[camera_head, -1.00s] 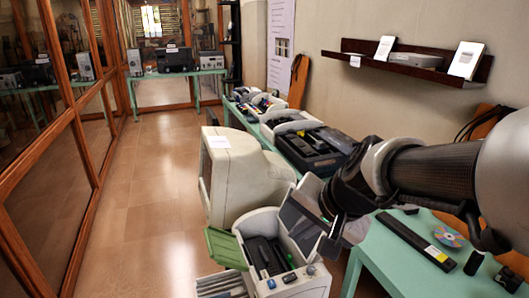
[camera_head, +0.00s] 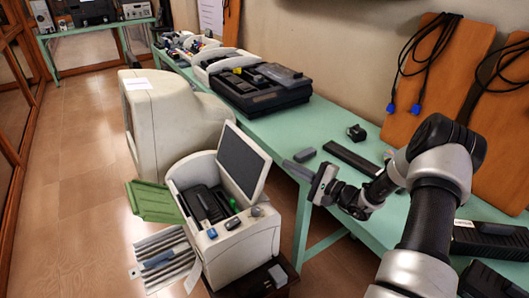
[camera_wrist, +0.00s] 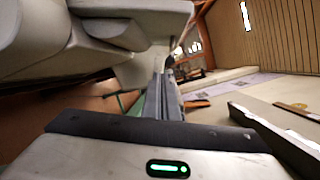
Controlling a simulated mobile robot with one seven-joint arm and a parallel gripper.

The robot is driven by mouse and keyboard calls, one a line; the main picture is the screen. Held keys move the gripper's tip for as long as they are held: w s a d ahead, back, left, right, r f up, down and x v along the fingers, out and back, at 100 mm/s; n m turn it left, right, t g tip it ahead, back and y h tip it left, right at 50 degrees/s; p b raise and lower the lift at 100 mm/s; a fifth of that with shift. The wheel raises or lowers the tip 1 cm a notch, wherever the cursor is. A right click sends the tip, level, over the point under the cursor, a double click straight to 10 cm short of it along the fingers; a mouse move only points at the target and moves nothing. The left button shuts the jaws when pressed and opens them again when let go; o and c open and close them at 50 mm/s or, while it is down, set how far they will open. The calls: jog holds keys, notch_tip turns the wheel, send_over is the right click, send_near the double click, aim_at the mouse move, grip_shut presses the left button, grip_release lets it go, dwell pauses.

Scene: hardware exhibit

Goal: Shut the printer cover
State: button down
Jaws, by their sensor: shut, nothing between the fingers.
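The printer (camera_head: 238,245) is a beige box in the lower middle of the head view. Its cover (camera_head: 243,160), a light-framed dark panel, stands raised at the back right of the box. The dark inside of the printer shows. My gripper (camera_head: 288,166) is to the right of the cover, apart from it in the head view, with its fingers pointing left. The fingers are together and empty. They also show end-on in the wrist view (camera_wrist: 168,95). Pale bodies fill the upper left of the wrist view, and I cannot tell which is the printer.
A large beige monitor (camera_head: 175,125) stands behind the printer. A green flap (camera_head: 155,202) and a grey slatted tray (camera_head: 165,258) are at the printer's left. The green table (camera_head: 330,118) runs along the right with several devices on it. The floor at the left is clear.

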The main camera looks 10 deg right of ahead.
jog(key=w+a+r+t, duration=0.1)
jog(key=w+a+r, duration=0.2)
jog(key=w+a, duration=0.4)
jog(key=shift+w+a, duration=0.35)
jog(key=shift+w, duration=0.55)
jog(key=shift+r, duration=0.1)
